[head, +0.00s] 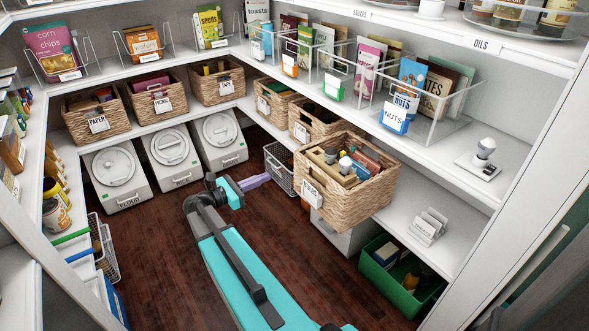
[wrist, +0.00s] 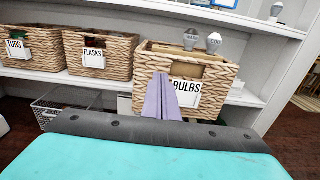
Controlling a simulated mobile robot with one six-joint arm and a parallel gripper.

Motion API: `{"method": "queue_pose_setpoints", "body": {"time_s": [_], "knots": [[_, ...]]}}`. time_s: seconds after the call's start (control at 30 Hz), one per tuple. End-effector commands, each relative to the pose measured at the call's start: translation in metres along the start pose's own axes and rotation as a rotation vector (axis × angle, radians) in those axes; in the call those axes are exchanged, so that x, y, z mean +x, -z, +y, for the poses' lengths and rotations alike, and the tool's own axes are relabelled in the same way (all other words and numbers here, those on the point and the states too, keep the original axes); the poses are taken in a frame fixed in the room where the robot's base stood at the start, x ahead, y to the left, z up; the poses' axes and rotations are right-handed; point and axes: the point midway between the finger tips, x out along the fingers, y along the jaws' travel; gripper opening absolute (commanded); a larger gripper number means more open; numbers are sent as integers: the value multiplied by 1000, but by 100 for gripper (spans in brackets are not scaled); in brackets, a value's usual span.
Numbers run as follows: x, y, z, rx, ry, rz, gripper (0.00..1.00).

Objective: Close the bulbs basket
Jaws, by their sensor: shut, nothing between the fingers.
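The bulbs basket (head: 362,193) is a woven tan basket at the right shelf, sticking out past the shelf edge over the floor. My gripper (head: 262,180) has lavender fingers, shut and empty, and is left of the basket's front with a gap in the head view. In the wrist view my gripper (wrist: 163,85) overlaps the basket's front left of the label's middle.
The flasks basket (wrist: 98,57) and tubs basket (wrist: 35,55) stand beside it on the same shelf, set further back. A wire basket (head: 280,168) and a green crate (head: 376,277) are low down. White bins (head: 172,157) line the back. The dark floor between is open.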

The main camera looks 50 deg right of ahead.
Motion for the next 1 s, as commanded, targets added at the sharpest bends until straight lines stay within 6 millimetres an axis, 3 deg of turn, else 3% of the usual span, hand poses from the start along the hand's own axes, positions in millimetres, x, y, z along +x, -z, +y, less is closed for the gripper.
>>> {"method": "queue_pose_setpoints", "body": {"time_s": [0.57,0.77,1.0], "knots": [[7,-5,1,-7,3,-15,0],[24,-5,1,-7,5,-15,0],[56,-6,0,-6,6,-15,0]]}}
